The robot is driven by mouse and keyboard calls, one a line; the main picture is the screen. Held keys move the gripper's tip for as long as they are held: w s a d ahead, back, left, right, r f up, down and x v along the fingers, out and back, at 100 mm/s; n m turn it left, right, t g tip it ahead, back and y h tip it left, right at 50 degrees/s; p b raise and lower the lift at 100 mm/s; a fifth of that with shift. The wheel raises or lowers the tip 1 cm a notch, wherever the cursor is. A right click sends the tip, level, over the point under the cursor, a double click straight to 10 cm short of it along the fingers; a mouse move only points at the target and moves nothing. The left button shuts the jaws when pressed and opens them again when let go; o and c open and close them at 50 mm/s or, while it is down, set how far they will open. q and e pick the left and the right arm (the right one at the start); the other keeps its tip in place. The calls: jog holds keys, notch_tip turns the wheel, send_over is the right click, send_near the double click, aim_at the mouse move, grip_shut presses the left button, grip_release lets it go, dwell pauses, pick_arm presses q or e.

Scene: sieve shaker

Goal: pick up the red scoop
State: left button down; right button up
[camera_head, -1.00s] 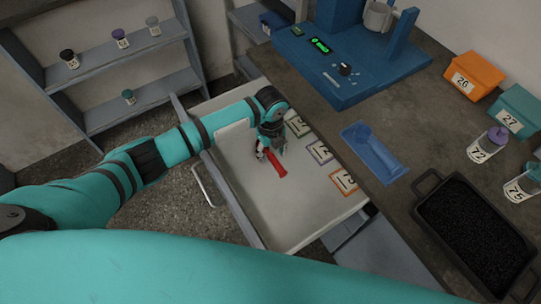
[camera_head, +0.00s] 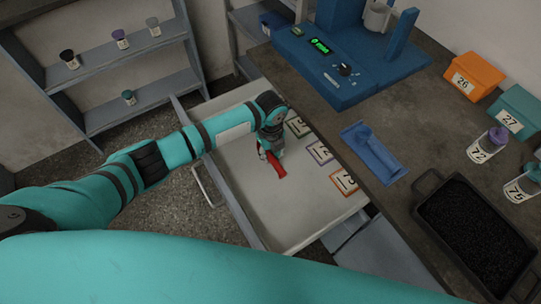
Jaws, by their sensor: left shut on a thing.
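The red scoop (camera_head: 277,168) is in the open white drawer (camera_head: 300,217). My left gripper (camera_head: 268,156) reaches down into the drawer and is shut on the scoop. The gripper hides part of the scoop, and I cannot tell whether the scoop still touches the drawer floor. My right gripper is not in view.
Several framed number cards (camera_head: 320,152) lie along the drawer's right side. The dark worktop above bears a blue shaker (camera_head: 345,70), a blue tray (camera_head: 374,150), a black pan (camera_head: 478,235), an orange box (camera_head: 474,76), a teal box (camera_head: 517,112) and jars (camera_head: 488,144). Shelves (camera_head: 118,65) stand at left.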

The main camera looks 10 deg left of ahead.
aim_at(271, 155)
pick_arm(q)
notch_tip(271, 155, up, 10)
jog(key=shift+p, duration=0.3)
jog(key=c, duration=1.8)
grip_release()
grip_shut()
